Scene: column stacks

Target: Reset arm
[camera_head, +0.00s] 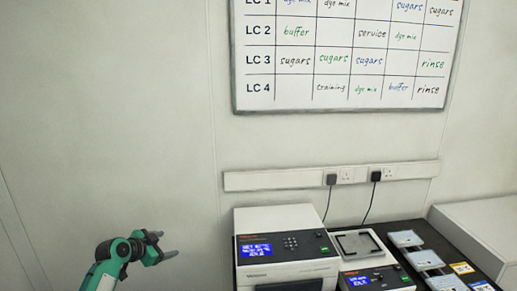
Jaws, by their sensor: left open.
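My left gripper (163,246) is at the lower left of the head view, on the end of my green and black left arm. Its two grey fingers point right and are apart, with nothing between them. It is in front of the bare wall, to the left of the white instrument. My right gripper is not in view.
A white instrument (284,219) with a blue screen stands at the bottom centre. A smaller instrument (357,245) stands right of it on a dark bench, beside several small trays (405,238). A whiteboard (342,108) and a socket strip (280,180) are on the wall.

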